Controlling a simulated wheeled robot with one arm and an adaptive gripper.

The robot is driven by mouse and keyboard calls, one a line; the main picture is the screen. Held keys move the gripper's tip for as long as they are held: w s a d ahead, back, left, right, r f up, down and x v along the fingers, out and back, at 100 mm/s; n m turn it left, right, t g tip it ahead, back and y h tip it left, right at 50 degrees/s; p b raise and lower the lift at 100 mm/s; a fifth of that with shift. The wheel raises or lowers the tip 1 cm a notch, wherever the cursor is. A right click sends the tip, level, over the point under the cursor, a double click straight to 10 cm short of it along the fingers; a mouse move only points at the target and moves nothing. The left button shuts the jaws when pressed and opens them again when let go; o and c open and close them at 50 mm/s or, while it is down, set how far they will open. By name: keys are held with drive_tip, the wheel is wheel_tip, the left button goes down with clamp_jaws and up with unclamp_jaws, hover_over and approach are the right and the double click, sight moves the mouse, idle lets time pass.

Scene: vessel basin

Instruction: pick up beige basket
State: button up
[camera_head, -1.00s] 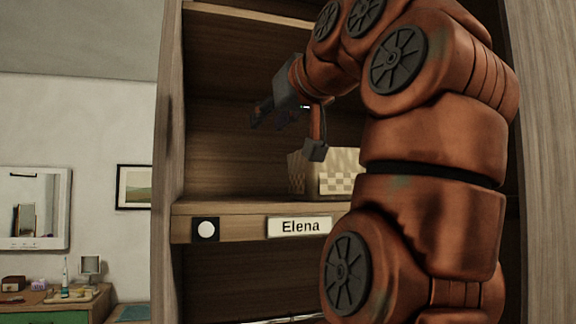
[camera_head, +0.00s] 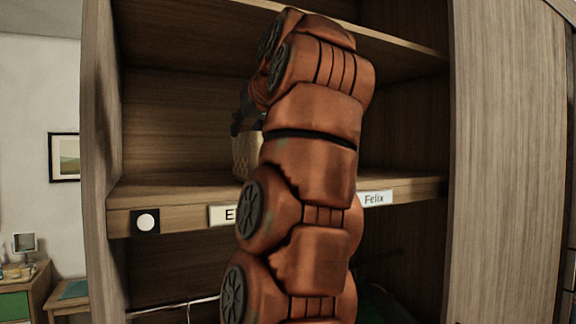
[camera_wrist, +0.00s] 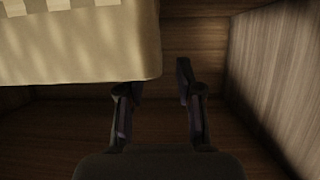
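The beige basket (camera_head: 246,157) stands on the shelf in the head view, mostly hidden behind my arm. In the wrist view the basket (camera_wrist: 80,45) fills the upper left, with a lighter checked band at its top edge. My gripper (camera_wrist: 158,84) is open and empty in the wrist view. Its left finger is by the basket's lower right corner; I cannot tell whether they touch. Its right finger is clear of the basket. In the head view my gripper is mostly hidden behind the arm.
The shelf board (camera_head: 175,192) carries a name label reading "Felix" (camera_head: 376,198) and another mostly covered label (camera_head: 222,215). Wooden side panels (camera_head: 100,150) bound the compartment. In the wrist view a wooden wall (camera_wrist: 275,80) stands close on the right.

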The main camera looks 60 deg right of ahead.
sight(242, 136)
drive_tip(key=shift+x, duration=2.15)
clamp_jaws()
